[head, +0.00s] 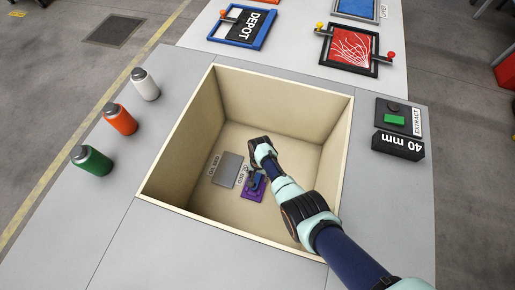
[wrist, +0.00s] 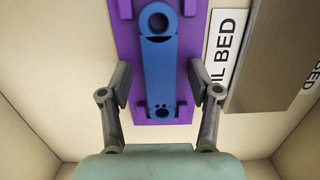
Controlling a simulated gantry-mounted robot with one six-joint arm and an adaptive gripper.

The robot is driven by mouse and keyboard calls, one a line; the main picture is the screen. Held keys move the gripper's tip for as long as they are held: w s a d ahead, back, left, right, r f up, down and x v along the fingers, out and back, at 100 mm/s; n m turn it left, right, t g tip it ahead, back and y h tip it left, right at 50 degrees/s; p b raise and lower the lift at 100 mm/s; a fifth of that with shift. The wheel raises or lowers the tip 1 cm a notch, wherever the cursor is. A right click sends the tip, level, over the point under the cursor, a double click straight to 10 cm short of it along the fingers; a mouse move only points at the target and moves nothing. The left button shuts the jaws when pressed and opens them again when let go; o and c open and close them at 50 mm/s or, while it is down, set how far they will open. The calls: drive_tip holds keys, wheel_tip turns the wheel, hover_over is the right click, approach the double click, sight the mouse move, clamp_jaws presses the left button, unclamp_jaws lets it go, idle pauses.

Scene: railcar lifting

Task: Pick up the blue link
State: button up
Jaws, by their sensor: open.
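The blue link (wrist: 159,70) is a flat bar with a round hole at each end, lying in a purple holder (wrist: 195,25) on the bin floor. In the wrist view its length runs up and down the picture. My gripper (wrist: 158,80) is open, its two dark fingers on either side of the link and apart from it. In the head view my gripper (head: 258,172) reaches down into the bin and hides part of the link (head: 257,182) and of the purple holder (head: 253,196).
The deep beige bin (head: 165,165) has high walls around the arm. A grey block (head: 228,169) stands beside the holder, with a white label reading "IL BED" (wrist: 222,50) between them. Bottles (head: 92,160) stand left of the bin; a black "40 mm" block (head: 398,145) stands right.

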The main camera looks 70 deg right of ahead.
sight(258, 175)
drive_tip(key=shift+r, duration=0.1)
clamp_jaws()
idle(0.3)
wheel_tip(258, 175, up, 20)
drive_tip(key=p, duration=1.2)
